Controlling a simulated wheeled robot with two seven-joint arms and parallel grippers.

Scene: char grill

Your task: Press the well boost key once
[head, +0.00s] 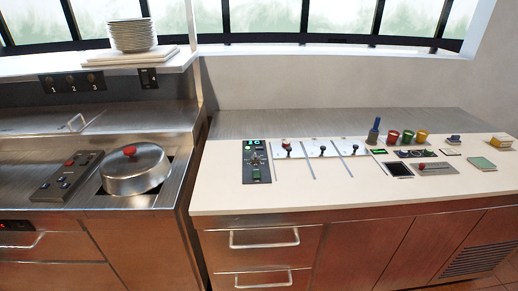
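A dark control panel (66,177) with a red button (69,163) and several dark knobs or keys lies on the steel counter at the left. It is beside a well covered by a round steel lid (136,170) with a red knob. Any label reading "well boost" is too small to read, so I cannot tell which key it is. Another dark panel (256,162) with a green display and a green key stands on the cream counter at the centre. Neither of my grippers is in view.
A cream counter (330,190) holds several levers in slots (321,150), coloured cups (407,136) and small items at the right. A stack of white plates (133,35) stands on the shelf above the well. A gap separates the two counters.

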